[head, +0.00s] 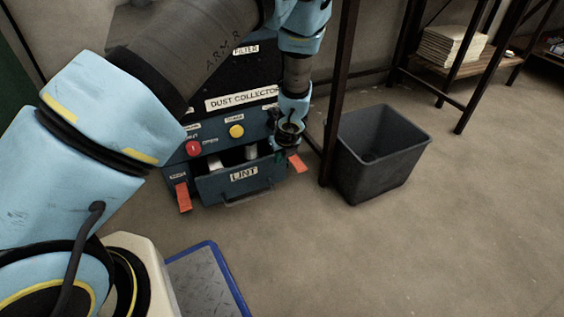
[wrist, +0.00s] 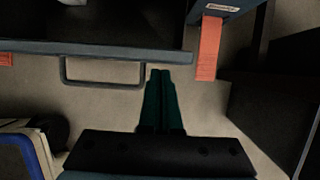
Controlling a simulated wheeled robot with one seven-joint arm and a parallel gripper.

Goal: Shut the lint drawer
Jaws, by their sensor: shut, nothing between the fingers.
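The lint drawer (head: 243,178) is a dark blue drawer labelled LINT, low on the dust collector (head: 240,122). It stands pulled out, with its open top and some pale contents showing in the head view. In the wrist view its front edge (wrist: 100,48) and bar handle (wrist: 103,82) show from above. My gripper (head: 283,157) is at the drawer's right end in the head view. In the wrist view my gripper's fingers (wrist: 160,74) are together and empty, just right of the handle and close to the drawer's front. I cannot tell whether they touch it.
Orange tabs (head: 183,197) flank the drawer; the right one also shows in the wrist view (wrist: 208,48). A grey bin (head: 384,165) stands right of the collector, beyond a dark post (head: 340,95). The floor before the drawer is clear. A blue-edged platform (head: 205,285) lies at front left.

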